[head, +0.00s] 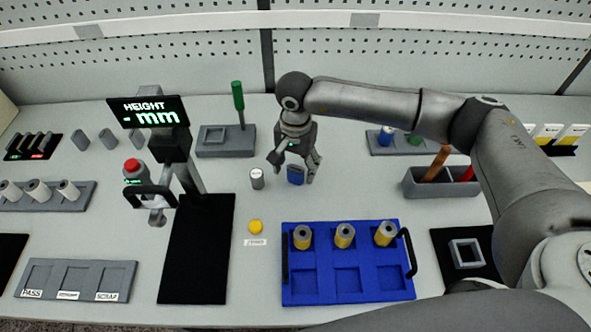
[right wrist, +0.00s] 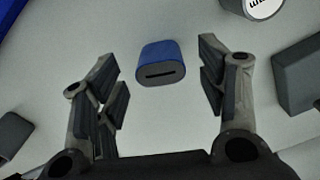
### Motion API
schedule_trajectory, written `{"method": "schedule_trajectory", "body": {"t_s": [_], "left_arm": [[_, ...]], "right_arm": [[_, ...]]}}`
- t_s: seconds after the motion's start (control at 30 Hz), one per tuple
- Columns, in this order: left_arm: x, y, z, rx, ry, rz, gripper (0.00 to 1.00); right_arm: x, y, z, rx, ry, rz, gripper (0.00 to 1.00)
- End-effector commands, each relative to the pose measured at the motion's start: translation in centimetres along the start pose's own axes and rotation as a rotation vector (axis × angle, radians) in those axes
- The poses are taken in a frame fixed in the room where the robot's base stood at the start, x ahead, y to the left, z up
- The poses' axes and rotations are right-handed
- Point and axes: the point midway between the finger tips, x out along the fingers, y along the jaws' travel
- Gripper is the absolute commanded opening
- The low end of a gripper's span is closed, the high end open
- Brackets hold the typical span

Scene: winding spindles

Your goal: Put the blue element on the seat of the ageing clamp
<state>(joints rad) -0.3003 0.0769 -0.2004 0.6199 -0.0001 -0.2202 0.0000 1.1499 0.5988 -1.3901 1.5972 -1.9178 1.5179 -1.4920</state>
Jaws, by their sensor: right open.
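The blue element (head: 295,175) is a small rounded block on the grey table, near the middle. In the right wrist view the blue element (right wrist: 160,52) shows a dark end face with a slot. My right gripper (head: 292,171) is open and points down at it. In the right wrist view its two fingers stand on either side of the element, with gaps between. What looks like the ageing clamp (head: 226,151) is a grey base with a square recess, the seat, and a green upright handle (head: 238,95). The seat looks empty. My left gripper is not in view.
A white-topped grey cylinder (head: 257,179) stands just left of the element. A blue tray (head: 349,299) with yellow spools lies in front. The height gauge (head: 160,130) stands at left. A grey bin (head: 428,190) with tools is at right.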

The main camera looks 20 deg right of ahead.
Motion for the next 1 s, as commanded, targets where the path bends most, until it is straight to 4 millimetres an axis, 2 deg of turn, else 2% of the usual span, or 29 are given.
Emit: {"method": "schedule_trajectory", "body": {"t_s": [0.2,0.6,0.67,1.0], "left_arm": [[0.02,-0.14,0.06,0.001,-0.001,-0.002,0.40],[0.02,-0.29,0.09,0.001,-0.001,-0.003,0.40],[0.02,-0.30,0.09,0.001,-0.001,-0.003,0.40],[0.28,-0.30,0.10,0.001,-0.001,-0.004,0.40]], "right_arm": [[0.15,-0.03,0.01,-0.001,0.000,-0.001,0.65],[0.10,-0.04,0.01,0.000,0.000,-0.001,0.14],[0.08,-0.05,0.01,0.000,0.000,-0.001,0.10],[-0.63,-0.12,-0.06,0.000,0.001,-0.004,0.09]]}}
